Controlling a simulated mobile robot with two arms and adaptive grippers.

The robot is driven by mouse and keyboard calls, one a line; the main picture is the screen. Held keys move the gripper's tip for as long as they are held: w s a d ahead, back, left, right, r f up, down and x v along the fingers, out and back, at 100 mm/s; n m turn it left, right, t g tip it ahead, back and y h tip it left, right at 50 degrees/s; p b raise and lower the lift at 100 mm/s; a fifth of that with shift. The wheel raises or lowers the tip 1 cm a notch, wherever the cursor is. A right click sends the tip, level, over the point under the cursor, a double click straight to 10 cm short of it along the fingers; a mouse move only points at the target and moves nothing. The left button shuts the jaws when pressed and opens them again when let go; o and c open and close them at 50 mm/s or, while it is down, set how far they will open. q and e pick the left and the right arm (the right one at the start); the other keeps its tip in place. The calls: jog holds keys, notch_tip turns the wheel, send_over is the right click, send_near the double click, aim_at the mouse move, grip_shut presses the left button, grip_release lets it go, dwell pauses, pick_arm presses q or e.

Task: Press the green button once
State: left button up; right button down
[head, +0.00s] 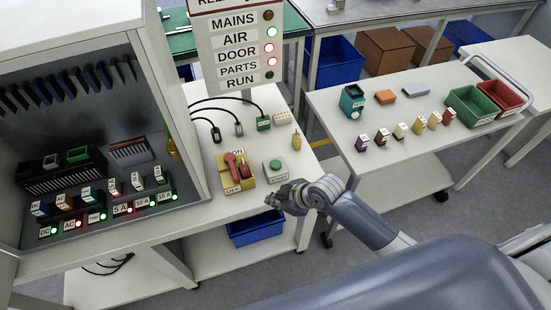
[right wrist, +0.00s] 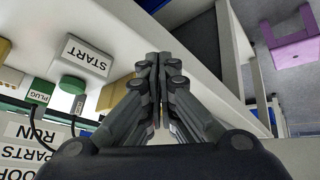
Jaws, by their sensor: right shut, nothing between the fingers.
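The green button (head: 275,163) sits on top of a small light-grey box labelled START (head: 275,174), near the front right of the bench. In the right wrist view, the START box (right wrist: 86,62) and its green button (right wrist: 72,85) are left of my fingers. My right gripper (head: 271,199) is shut and empty, in front of the START box near the bench's front edge, apart from the button. In the right wrist view, its fingers (right wrist: 158,62) are together. My left gripper is not in view.
A yellow box with a red ON/OFF lever (head: 233,168) stands left of the START box. A sign panel (head: 238,48) rises at the back. A blue bin (head: 256,229) is below the bench.

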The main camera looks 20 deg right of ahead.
jog(key=w+r+n+y, duration=0.1)
jog(key=w+r+n, duration=0.2)
jog(key=w+r, duration=0.3)
notch_tip(320, 180, up, 7)
jog(key=n+t+y+p, duration=0.1)
jog(key=n, duration=0.3)
send_over(275, 166)
jog(key=shift+r, duration=0.1)
jog(key=shift+w, duration=0.1)
notch_tip(275, 166, down, 9)
jog(key=b, duration=0.6)
jog(key=shift+b, duration=0.35)
jog(key=shift+f+b, duration=0.4)
